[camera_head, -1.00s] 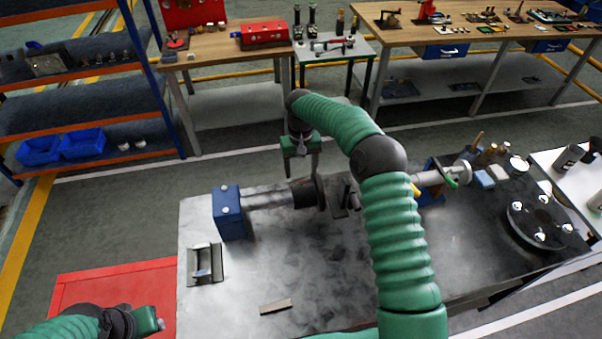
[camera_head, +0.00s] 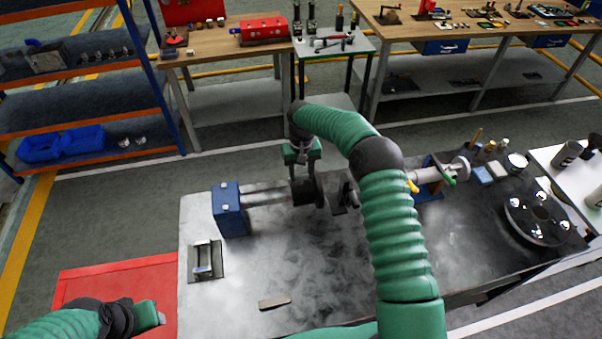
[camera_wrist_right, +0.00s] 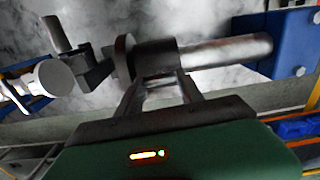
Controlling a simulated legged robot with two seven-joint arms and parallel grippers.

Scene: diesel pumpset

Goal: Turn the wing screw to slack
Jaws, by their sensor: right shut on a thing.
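My right gripper (camera_head: 303,174) reaches down to the black collar (camera_head: 306,192) on the grey horizontal shaft (camera_head: 266,196), which runs from a blue block (camera_head: 228,210). In the right wrist view the fingers (camera_wrist_right: 160,82) converge at the underside of the collar (camera_wrist_right: 156,60) in the picture. The gripper is shut on the wing screw there; the screw is small, dark and mostly hidden between the fingertips, so its angle cannot be told. My left gripper (camera_head: 152,313) is at the lower left, away from the shaft; its fingers are too unclear to judge.
The steel bench (camera_head: 300,265) carries a small bracket (camera_head: 204,262), a loose flat bar (camera_head: 274,303), and a dark stand (camera_head: 345,193) right of the collar. A round flange (camera_head: 538,218) lies at the right.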

